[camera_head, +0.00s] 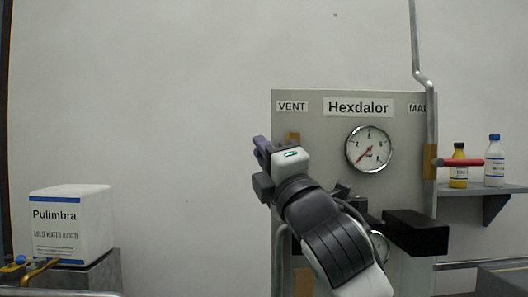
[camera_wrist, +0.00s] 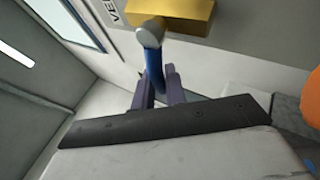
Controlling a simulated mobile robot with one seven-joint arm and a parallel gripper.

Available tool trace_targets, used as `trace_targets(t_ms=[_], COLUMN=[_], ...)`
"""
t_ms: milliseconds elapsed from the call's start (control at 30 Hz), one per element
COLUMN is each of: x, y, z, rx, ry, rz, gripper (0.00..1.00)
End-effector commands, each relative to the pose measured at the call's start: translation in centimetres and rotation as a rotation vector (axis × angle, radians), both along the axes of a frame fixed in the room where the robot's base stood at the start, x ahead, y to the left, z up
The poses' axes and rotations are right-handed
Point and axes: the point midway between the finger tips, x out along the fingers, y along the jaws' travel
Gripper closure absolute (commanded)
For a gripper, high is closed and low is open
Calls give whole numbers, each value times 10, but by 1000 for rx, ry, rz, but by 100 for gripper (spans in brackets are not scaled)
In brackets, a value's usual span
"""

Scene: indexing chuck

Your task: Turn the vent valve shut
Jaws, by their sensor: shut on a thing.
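The vent valve has a brass body (camera_wrist: 178,14) on the panel beside a partly seen label in the wrist view. Its lever has a pale round hub (camera_wrist: 150,32) and a blue handle (camera_wrist: 154,62) that points from the hub toward my gripper. My gripper (camera_wrist: 158,88) is shut on the blue handle, with one purple finger on each side of it. In the head view my gripper (camera_head: 262,150) is just below the VENT label (camera_head: 291,107). There the brass body (camera_head: 293,138) shows partly behind it and the handle is hidden.
The grey Hexdalor panel (camera_head: 320,132) carries a gauge (camera_head: 369,149); a second gauge (camera_head: 379,246) is partly hidden by my arm. A red lever (camera_head: 460,162) sticks out at the right by a steel pipe (camera_head: 430,100). A Pulimbra box (camera_head: 70,225) stands far left.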

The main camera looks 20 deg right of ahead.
Motion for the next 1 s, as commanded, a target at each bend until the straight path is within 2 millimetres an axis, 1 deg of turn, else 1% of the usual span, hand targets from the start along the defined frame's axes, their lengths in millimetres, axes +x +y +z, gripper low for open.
trace_targets(t_ms=[233,267,400,667,767,867,1000], x=[0,0,0,0,-3,-13,-37], y=[1,1,1,0,-1,-3,-8], z=[-1,-1,-1,-1,-4,-11,-28], rx=[-2,-2,0,0,1,0,1], ry=[1,1,1,0,0,0,-1], rz=[2,2,2,1,1,0,-3], gripper=[100,84,66,65,65,65,65])
